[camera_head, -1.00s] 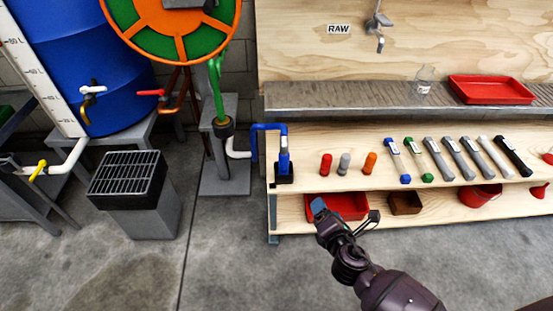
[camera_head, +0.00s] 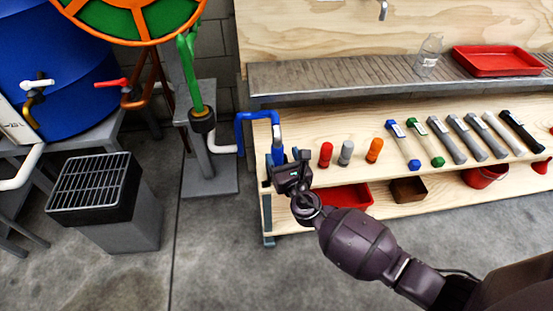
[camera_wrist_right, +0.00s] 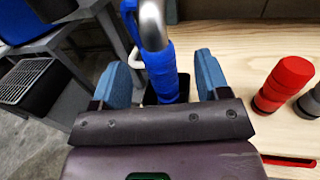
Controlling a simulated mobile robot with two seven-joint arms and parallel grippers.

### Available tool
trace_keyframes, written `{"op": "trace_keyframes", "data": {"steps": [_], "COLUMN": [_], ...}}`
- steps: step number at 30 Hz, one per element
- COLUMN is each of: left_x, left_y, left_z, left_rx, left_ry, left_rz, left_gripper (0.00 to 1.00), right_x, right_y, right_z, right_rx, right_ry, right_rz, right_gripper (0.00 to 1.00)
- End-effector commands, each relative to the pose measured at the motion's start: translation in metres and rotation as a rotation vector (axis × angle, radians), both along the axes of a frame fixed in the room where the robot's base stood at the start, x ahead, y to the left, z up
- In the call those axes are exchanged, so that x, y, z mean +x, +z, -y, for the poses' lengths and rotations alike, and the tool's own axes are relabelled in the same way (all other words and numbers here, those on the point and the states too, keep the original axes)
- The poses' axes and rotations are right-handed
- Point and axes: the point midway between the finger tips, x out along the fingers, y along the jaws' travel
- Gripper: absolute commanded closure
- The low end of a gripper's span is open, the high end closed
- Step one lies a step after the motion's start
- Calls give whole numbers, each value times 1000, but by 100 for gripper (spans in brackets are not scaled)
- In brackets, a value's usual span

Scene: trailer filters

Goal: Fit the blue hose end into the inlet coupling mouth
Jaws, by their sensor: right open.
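The blue hose (camera_head: 240,130) arches from beside a white elbow pipe over to the left end of the wooden bench. Its end (camera_head: 276,132) stands upright there, with a grey metal bend on top. In the right wrist view the blue hose end (camera_wrist_right: 161,72) stands between my right gripper's two blue fingers, with visible gaps on both sides. My right gripper (camera_head: 288,168) is open around it and hides its lower part in the head view. A dark collar (camera_head: 202,118) sits on the grey stand under a green pipe; I cannot make out the inlet coupling mouth for certain. My left gripper is not in view.
Red, grey and orange plugs (camera_head: 346,152) stand just right of my gripper. Several filter tubes (camera_head: 448,140) lie further right. A red bin (camera_head: 345,197) is on the lower shelf. A black grated box (camera_head: 95,188) stands on the floor at left.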

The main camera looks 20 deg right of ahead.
Motion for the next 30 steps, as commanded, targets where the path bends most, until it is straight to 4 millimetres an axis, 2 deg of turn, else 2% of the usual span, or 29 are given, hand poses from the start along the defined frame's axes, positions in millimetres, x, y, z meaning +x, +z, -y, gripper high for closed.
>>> {"op": "trace_keyframes", "data": {"steps": [5,16,26,30], "left_x": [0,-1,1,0], "left_y": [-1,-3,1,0], "left_z": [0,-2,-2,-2], "left_rx": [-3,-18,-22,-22], "left_ry": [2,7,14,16], "left_rz": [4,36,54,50], "left_gripper": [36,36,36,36], "right_x": [9,51,56,56], "right_y": [0,2,4,4], "right_z": [1,2,3,3], "right_rx": [1,0,1,1], "right_ry": [-1,-1,-1,-1], "right_rz": [0,-3,0,0], "right_gripper": [31,31,31,52]}}
